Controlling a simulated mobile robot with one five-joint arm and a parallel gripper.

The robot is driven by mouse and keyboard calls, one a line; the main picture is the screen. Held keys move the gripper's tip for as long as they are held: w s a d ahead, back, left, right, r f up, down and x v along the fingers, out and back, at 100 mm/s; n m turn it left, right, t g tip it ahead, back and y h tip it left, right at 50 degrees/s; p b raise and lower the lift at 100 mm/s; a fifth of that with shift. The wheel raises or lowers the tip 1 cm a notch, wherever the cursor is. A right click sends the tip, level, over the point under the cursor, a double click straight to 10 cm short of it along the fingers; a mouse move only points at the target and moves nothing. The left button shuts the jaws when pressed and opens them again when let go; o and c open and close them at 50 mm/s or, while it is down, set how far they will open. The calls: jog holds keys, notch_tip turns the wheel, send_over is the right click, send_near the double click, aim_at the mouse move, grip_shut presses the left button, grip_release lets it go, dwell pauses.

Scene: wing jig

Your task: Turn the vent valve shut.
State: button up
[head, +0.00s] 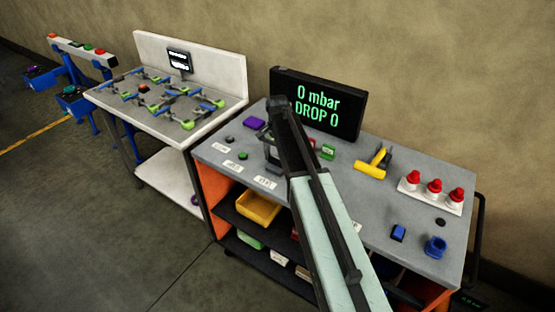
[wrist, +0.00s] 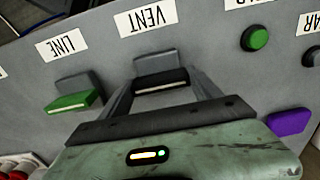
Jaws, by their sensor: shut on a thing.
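The vent valve (wrist: 157,63) has a grey body and a dark handle bar, below the upside-down VENT label (wrist: 147,17) in the wrist view. My gripper (wrist: 163,86) is shut on this dark handle, with a finger at each end of it. The handle lies roughly parallel to the body's edge. In the head view my gripper (head: 272,150) is down at the bench top, and my arm hides most of the valve. The display (head: 317,106) reads "0 mbar DROP 0".
The line valve with its green handle (wrist: 74,101) stands beside the vent valve. A green button (wrist: 256,38) and a purple block (wrist: 290,122) are on the other side. A yellow tool (head: 373,163) and red-topped parts (head: 434,187) stand farther right on the bench.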

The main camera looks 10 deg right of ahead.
jog(key=o, duration=1.4)
notch_tip(320, 180, up, 8)
jog(key=p, duration=0.8)
jog(key=shift+f, duration=0.1)
jog(key=shift+f, duration=0.15)
